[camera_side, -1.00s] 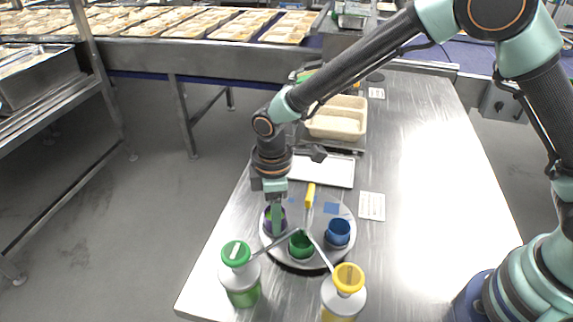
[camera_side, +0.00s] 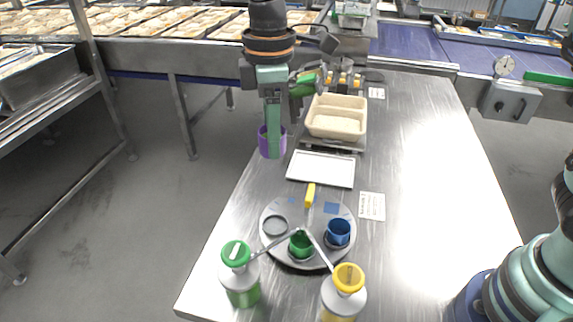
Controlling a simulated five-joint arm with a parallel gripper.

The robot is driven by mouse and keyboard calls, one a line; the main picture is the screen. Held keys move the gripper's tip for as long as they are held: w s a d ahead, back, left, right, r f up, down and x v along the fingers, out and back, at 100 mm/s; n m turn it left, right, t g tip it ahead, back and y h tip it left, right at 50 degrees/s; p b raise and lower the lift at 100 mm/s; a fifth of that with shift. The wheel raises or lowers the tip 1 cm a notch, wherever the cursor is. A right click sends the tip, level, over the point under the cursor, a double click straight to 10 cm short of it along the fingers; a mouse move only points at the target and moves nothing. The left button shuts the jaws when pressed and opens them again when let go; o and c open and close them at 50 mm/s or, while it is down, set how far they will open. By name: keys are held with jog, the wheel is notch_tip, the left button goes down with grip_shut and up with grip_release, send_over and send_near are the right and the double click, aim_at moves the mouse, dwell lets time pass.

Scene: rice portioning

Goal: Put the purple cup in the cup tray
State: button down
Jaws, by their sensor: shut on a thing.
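My gripper (camera_side: 272,145) is shut on the purple cup (camera_side: 263,146), with a green finger in front of it. The cup is upright, near the left edge of the table, apart from the round tray; its height above the table is hard to tell. The round grey cup tray (camera_side: 290,208) lies near the front of the table. Its left place (camera_side: 275,225) is an empty ring. A green cup (camera_side: 301,246) stands in its front place and a blue cup (camera_side: 338,232) in its right place.
Green-capped (camera_side: 239,275) and yellow-capped (camera_side: 343,295) bottles stand in front, their spouts reaching over the tray. A white flat tray (camera_side: 321,169) and a beige two-part container (camera_side: 336,118) lie behind it. The table (camera_side: 430,160) is clear to the right.

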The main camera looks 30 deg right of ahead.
jog(key=w+d, duration=0.7)
jog(key=d, duration=0.3)
send_over(321, 169)
jog(key=f, duration=0.2)
notch_tip(321, 169, down, 14)
jog(key=shift+d+f, duration=0.1)
jog(key=shift+f, duration=2.6)
jog(key=shift+c, duration=1.2)
grip_release()
jog(key=shift+f, duration=0.1)
